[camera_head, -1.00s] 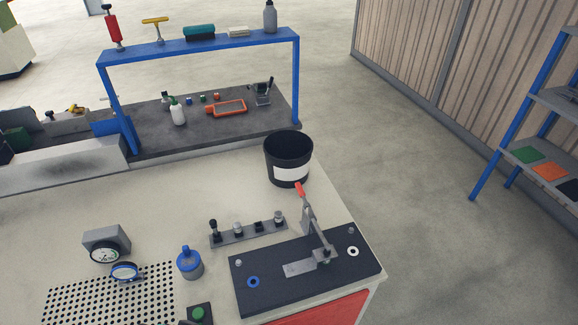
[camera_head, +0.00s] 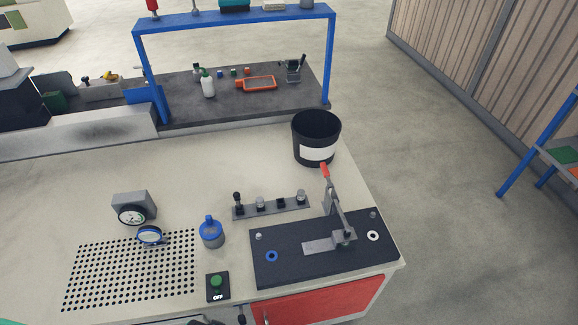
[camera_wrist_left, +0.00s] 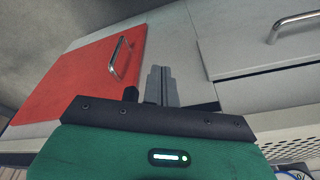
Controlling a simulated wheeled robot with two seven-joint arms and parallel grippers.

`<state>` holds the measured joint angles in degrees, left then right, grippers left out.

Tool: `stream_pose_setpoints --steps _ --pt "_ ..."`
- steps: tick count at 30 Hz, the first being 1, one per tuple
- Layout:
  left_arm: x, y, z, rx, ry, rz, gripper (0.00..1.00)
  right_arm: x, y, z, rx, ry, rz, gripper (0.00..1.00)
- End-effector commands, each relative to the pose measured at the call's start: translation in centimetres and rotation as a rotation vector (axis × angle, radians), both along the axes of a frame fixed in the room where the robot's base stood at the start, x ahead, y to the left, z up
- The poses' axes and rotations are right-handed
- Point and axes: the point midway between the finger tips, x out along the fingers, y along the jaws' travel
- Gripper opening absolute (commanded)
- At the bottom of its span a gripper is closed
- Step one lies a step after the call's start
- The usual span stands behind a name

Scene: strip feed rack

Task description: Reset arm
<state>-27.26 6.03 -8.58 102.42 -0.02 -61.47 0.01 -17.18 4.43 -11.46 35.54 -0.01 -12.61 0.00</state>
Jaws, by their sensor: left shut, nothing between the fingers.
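My left gripper (camera_wrist_left: 162,85) shows in the left wrist view with its fingers together and nothing between them. It is in front of the bench's cabinet fronts, apart from the red door (camera_wrist_left: 75,75) and its metal handle (camera_wrist_left: 119,58). In the head view the left gripper cannot be made out clearly; only a small bit of green shows at the bottom left edge. My right gripper is in neither view.
The bench top holds a black bin (camera_head: 316,135), a toggle clamp (camera_head: 335,210) on a dark plate (camera_head: 290,265), a row of knobs (camera_head: 270,206), a blue-capped jar (camera_head: 211,233), a gauge (camera_head: 133,212) and a green button box (camera_head: 217,286). The red door (camera_head: 325,302) is below.

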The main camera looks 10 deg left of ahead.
Motion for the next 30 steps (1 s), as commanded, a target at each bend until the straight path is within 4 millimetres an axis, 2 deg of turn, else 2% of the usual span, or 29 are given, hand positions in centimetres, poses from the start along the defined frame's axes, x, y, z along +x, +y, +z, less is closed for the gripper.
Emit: stream_pose_setpoints --steps 1,6,11,15,19,24,30 --pt "-0.7 0.1 -2.6 0.002 0.016 -0.002 0.00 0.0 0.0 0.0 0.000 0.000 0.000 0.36" --pt "-3.5 0.5 -10.1 0.005 0.044 -0.007 0.00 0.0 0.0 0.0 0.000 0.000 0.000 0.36" --pt "-7.3 1.1 -16.3 0.008 0.072 -0.014 0.00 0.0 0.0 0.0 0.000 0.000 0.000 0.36" --pt "-11.5 1.8 -20.8 0.011 0.095 -0.019 0.00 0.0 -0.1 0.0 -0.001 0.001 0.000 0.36" --pt "-15.5 2.6 -24.0 0.015 0.115 -0.023 0.00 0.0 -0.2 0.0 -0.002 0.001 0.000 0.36" --pt "-19.6 3.4 -26.2 0.018 0.132 -0.028 0.00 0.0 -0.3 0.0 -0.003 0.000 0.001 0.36" --pt "-21.3 3.8 -26.9 0.019 0.137 -0.031 0.00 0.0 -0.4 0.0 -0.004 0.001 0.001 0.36"
